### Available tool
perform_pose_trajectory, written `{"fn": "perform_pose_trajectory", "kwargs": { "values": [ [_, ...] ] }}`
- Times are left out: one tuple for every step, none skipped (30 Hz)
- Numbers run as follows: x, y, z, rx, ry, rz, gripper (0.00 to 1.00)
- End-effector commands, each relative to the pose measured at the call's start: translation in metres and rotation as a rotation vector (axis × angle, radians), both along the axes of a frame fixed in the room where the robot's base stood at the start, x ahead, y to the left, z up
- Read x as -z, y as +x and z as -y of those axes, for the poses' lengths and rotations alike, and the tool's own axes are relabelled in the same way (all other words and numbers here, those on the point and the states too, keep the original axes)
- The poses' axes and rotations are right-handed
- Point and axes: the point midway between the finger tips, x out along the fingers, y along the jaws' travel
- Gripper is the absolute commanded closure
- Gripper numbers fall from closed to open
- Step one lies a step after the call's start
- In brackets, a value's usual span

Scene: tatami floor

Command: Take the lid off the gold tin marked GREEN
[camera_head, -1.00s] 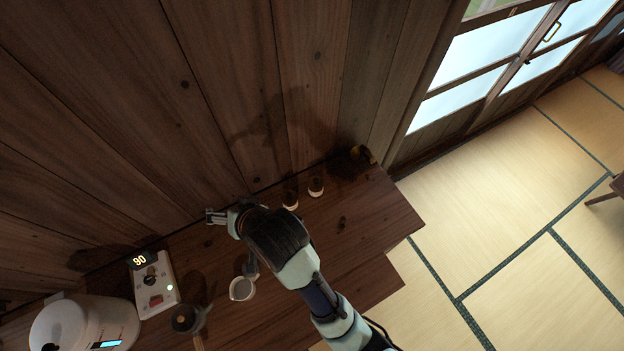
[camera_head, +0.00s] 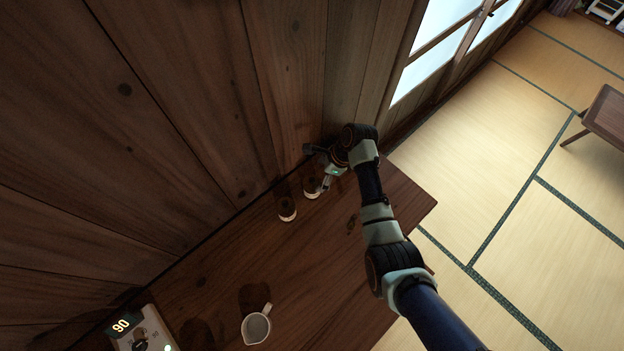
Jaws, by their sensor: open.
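Two small dark-topped containers with pale lower bands stand by the wall at the back of the wooden counter: a left one (camera_head: 287,209) and a right one (camera_head: 311,190). I can read no marking on either, and cannot tell whether one is the gold tin marked GREEN. My gripper (camera_head: 317,168) is open, its fingers spread near the right container, with one finger close beside it. I cannot tell whether they touch. My gripper and wrist cover the counter's back right corner.
A white pitcher (camera_head: 256,328) stands at the front of the counter (camera_head: 345,270). A device reading 90 (camera_head: 142,331) is at the lower left. The plank wall (camera_head: 210,100) rises close behind the containers. The middle of the counter is clear.

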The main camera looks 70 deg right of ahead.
Motion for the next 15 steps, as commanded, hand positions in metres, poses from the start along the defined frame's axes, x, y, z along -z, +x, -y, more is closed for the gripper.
{"fn": "perform_pose_trajectory", "kwargs": {
  "values": [
    [0.010,0.004,-0.003,-0.002,0.003,-0.002,0.06],
    [0.016,0.006,-0.004,-0.002,0.003,-0.002,0.06],
    [0.022,0.009,-0.005,-0.002,0.003,-0.002,0.06],
    [0.027,0.011,-0.006,-0.002,0.003,-0.002,0.06],
    [0.032,0.013,-0.006,-0.002,0.002,-0.002,0.06],
    [0.036,0.015,-0.007,-0.002,0.002,-0.002,0.06],
    [0.038,0.016,-0.007,-0.003,0.001,-0.001,0.06],
    [0.040,0.017,-0.007,-0.002,0.000,-0.001,0.06],
    [0.041,0.018,-0.007,-0.001,-0.001,-0.001,0.06],
    [0.041,0.018,-0.007,-0.001,-0.001,-0.001,0.06],
    [0.041,0.018,-0.007,-0.001,-0.001,-0.001,0.06],
    [0.041,0.018,-0.007,-0.001,-0.001,-0.001,0.06],
    [0.041,0.018,-0.007,-0.002,-0.001,-0.001,0.06],
    [0.041,0.018,-0.007,-0.002,-0.001,-0.001,0.06],
    [0.041,0.018,-0.007,-0.002,-0.001,-0.001,0.08]
  ]
}}
